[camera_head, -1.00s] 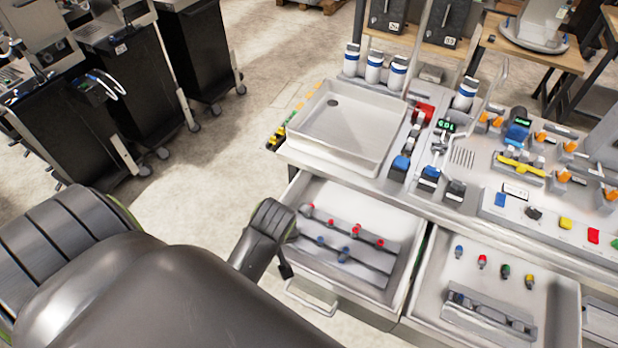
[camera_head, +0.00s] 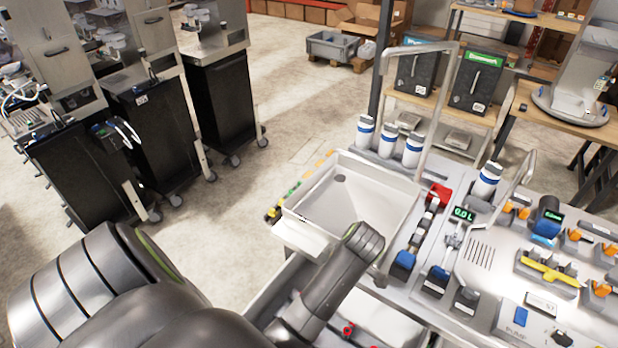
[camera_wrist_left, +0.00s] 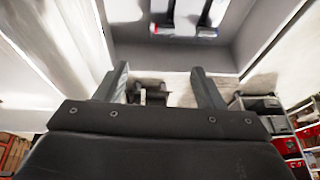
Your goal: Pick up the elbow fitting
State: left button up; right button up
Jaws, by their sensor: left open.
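I cannot pick out an elbow fitting for certain in either view. In the left wrist view my left gripper (camera_wrist_left: 158,74) is open, its two dark fingers apart. A small dark shape (camera_wrist_left: 152,92) shows between the fingers; I cannot tell what it is or how far off it lies. Two dark pieces, one with a red end (camera_wrist_left: 160,29) and one with a blue end (camera_wrist_left: 206,32), show at the top. In the head view my left arm covers most of the open drawer, and the fingers are not visible. A small red part (camera_head: 347,328) shows at the bottom.
A white sink tray (camera_head: 310,190) stands on the bench behind my left forearm. Black carts (camera_head: 219,98) stand at the left. Open floor lies between carts and bench.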

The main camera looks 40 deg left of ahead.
pick_arm(q)
jog(key=b+x, duration=0.1)
jog(key=x, duration=0.2)
jog(key=b+x, duration=0.1)
jog(key=x, duration=0.3)
jog(key=b+x, duration=0.2)
jog(key=x, duration=0.2)
jog(key=shift+s+a, duration=0.1)
jog(key=shift+s, duration=0.3)
jog(key=shift+a+f, duration=0.1)
jog(key=shift+f, duration=0.2)
jog(key=shift+s+f, duration=0.1)
jog(key=shift+f, duration=0.3)
jog(key=p+x, duration=0.1)
jog(key=x, duration=0.2)
jog(key=shift+f, duration=0.1)
jog(key=shift+a+f, duration=0.15)
jog(key=shift+f, duration=0.5)
pick_arm(e)
jog(key=s+f, duration=0.3)
jog(key=shift+s+a, duration=0.1)
jog(key=shift+a, duration=0.05)
